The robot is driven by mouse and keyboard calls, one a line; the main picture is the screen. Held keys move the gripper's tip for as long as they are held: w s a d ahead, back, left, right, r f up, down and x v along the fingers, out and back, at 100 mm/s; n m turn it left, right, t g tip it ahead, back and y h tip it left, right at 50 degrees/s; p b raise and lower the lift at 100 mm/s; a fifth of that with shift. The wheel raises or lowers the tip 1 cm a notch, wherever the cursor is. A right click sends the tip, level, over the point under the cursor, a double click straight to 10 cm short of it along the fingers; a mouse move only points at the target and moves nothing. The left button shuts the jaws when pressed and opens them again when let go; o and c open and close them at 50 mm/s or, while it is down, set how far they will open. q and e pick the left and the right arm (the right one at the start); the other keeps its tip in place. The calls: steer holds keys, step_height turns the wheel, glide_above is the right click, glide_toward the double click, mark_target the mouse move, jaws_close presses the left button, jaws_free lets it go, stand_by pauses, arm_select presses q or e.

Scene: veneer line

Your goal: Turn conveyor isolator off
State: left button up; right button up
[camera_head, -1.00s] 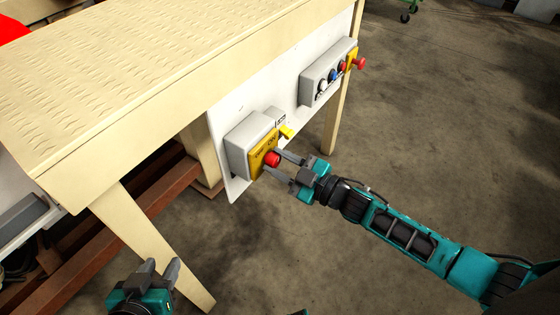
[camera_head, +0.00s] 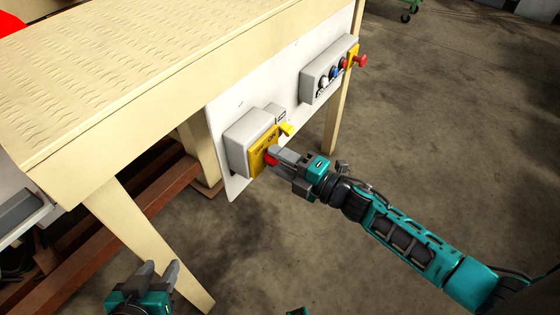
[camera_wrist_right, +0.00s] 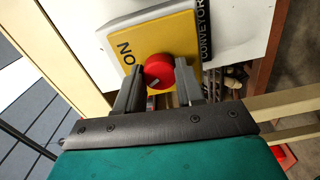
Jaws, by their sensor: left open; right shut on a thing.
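The conveyor isolator is a grey box (camera_head: 245,137) with a yellow plate (camera_head: 258,160) and a red rotary knob (camera_head: 271,159), on the white panel under the table. In the right wrist view, the red knob (camera_wrist_right: 158,72) sits between the fingers, with a pale mark at its lower left; "ON" and "CONVEYOR" can be read. My right gripper (camera_head: 275,157) is shut on the knob, and its fingers hide part of it. It also shows in the right wrist view (camera_wrist_right: 162,90). My left gripper (camera_head: 160,270) is open and empty at the lower left, away from the isolator.
A yellow tab (camera_head: 286,129) sticks out just beside the isolator. A second grey box (camera_head: 322,78) with several buttons and a red mushroom button (camera_head: 361,61) is further right on the white panel (camera_head: 233,105). The wooden table (camera_head: 120,80) overhangs above.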

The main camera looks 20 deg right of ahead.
steer(key=shift+n+b, duration=0.45)
steer(key=shift+n, duration=1.15)
steer(key=o, duration=1)
steer(key=shift+o, duration=0.2)
steer(key=v, duration=1.3)
steer(key=shift+p, duration=0.4)
